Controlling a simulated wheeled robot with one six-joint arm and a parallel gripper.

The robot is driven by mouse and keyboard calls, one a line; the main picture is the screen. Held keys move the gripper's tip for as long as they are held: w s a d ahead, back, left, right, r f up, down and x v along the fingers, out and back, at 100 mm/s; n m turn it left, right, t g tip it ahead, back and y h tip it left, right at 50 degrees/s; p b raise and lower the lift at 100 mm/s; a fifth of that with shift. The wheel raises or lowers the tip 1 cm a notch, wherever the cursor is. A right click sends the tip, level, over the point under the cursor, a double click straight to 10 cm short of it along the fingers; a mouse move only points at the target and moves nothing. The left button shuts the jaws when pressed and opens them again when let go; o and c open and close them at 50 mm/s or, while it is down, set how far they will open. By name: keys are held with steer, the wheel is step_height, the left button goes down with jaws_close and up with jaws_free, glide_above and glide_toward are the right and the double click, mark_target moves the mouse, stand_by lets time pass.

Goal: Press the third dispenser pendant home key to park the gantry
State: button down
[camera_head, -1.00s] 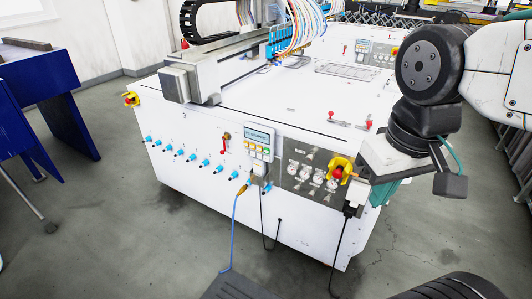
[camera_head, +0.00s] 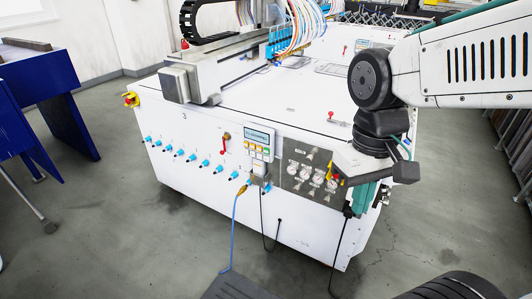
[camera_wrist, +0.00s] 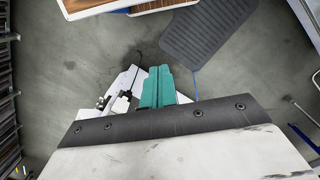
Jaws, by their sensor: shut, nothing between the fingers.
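The pendant (camera_head: 259,143) is a small pale box on the front of the white machine (camera_head: 215,125), which is marked 3. It has a screen on top and rows of coloured keys (camera_head: 258,149) below. The key labels are too small to read. My gripper (camera_head: 362,200) is at the right end of the machine's front, to the right of the pendant and apart from it. Its teal fingers are together and empty in the wrist view (camera_wrist: 158,84). The pendant cannot be made out in the wrist view.
A gauge panel (camera_head: 306,171) lies between pendant and gripper. My arm partly covers the yellow-and-red emergency stop (camera_head: 335,176). A red lever (camera_head: 225,143), blue fittings (camera_head: 172,147) and a blue cable (camera_head: 235,225) are left of or below the pendant.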

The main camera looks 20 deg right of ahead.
mark_target(267, 151)
steer(key=w+a+f+n+t, duration=0.2)
steer(key=w+a+f+t, duration=0.1)
steer(key=w+f, duration=0.9)
steer(key=w+a+f+n+t, duration=0.2)
steer(key=w+a+f, duration=0.2)
steer(key=w+f, duration=0.85)
steer(key=w+a+f+n+t, duration=0.2)
steer(key=w+a+f+t, duration=0.1)
steer(key=w+f, duration=0.85)
steer(key=w+f+n+t, duration=0.1)
steer(key=w+f+t, duration=0.1)
steer(key=w+t, duration=0.3)
steer(key=w+r+n+t, duration=0.2)
steer(key=w+r+t, duration=0.2)
steer(key=r, duration=0.5)
steer(key=shift+w+a+t, duration=0.15)
steer(key=shift+w+t, duration=0.15)
steer(key=shift+t, duration=0.4)
steer(key=shift+w+d, duration=3.1)
steer(key=shift+w+d, duration=0.3)
steer(key=shift+w, duration=0.05)
